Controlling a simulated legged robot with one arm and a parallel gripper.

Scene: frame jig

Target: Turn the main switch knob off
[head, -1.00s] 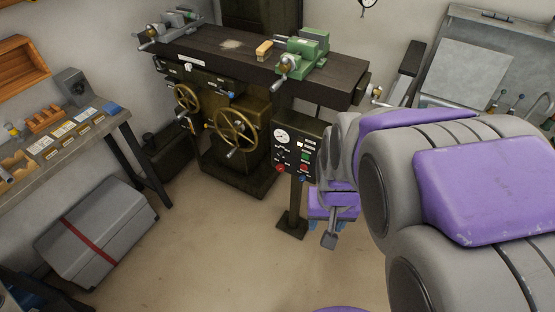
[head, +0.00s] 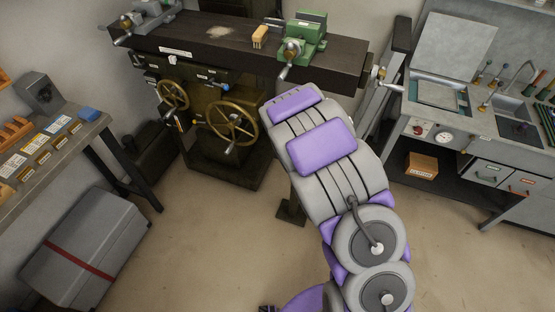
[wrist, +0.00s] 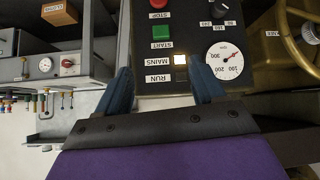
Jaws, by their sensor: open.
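The dark control panel (wrist: 180,100) shows in the wrist view, upside down. It has a red STOP button (wrist: 159,3), a green START button (wrist: 161,33), a lit MAINS lamp (wrist: 180,60), a dark RUN lamp (wrist: 181,75), a round dial gauge (wrist: 225,60) and a black knob (wrist: 219,10) with numbers around it. No knob labelled as the main switch can be made out. My gripper (wrist: 164,88) is open and empty, its blue fingers spread in front of the panel's lamp end. In the head view my arm hides the panel and gripper.
The machine's brass handwheel (head: 233,123) stands left of the arm; part of it shows right of the panel in the wrist view (wrist: 300,35). A sink bench (head: 480,120) with a red knob (head: 418,129) and gauge is at right. The floor (head: 210,250) in front is clear.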

